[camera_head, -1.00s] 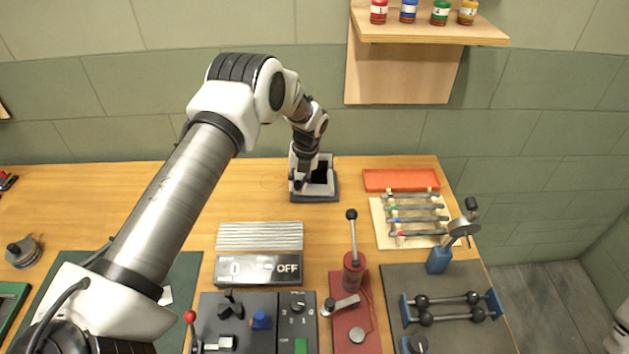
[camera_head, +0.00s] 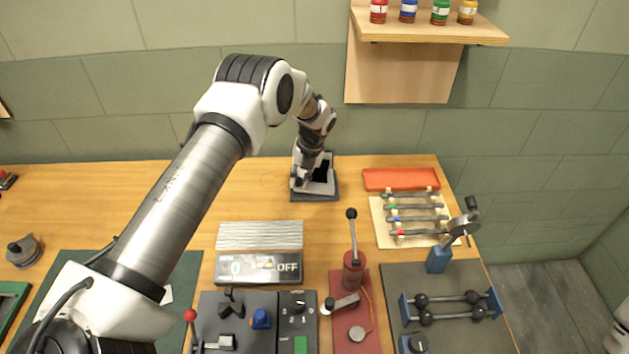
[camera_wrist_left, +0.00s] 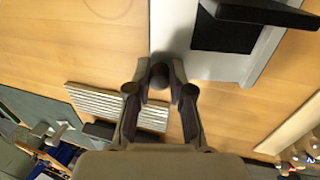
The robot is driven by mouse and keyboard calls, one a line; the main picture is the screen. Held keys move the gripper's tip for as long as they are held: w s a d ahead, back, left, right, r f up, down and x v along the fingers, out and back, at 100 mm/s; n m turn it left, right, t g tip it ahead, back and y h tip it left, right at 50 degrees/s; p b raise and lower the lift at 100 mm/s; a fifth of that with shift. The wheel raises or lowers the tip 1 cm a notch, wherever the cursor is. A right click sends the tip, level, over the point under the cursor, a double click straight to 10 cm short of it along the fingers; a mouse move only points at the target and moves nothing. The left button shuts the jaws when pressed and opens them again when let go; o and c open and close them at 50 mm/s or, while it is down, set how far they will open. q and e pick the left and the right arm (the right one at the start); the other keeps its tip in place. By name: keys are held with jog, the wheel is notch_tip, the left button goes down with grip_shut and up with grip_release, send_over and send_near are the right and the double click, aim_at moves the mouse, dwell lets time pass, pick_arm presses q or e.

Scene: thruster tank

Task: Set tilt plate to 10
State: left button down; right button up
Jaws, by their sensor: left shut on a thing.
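A light grey framed plate with a black panel, which looks like the tilt plate (camera_head: 327,188), stands on a dark base at the back of the table. Part of it shows at the top right of the left wrist view (camera_wrist_left: 178,30). My left gripper (camera_head: 299,182) is at its left front edge. In the left wrist view my left gripper (camera_wrist_left: 159,84) is shut on a round dark knob (camera_wrist_left: 158,73) by the plate's near corner. Any scale or tilt reading on the plate is too small to make out.
A red lever stand (camera_head: 352,270), a control panel (camera_head: 262,300), a tool rack (camera_head: 385,235) and a red tray (camera_head: 400,179) are nearby. Table left of the plate is bare.

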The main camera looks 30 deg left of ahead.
pick_arm(q)
jog(key=c, duration=1.4)
grip_release()
jog(key=shift+o, duration=1.2)
jog(key=shift+w+d, duration=0.1)
jog(key=shift+d, duration=0.05)
jog(key=shift+r+p, duration=0.55)
jog(key=shift+r, duration=0.2)
jog(key=shift+p+v, duration=1.45)
jog(key=shift+v, duration=1.3)
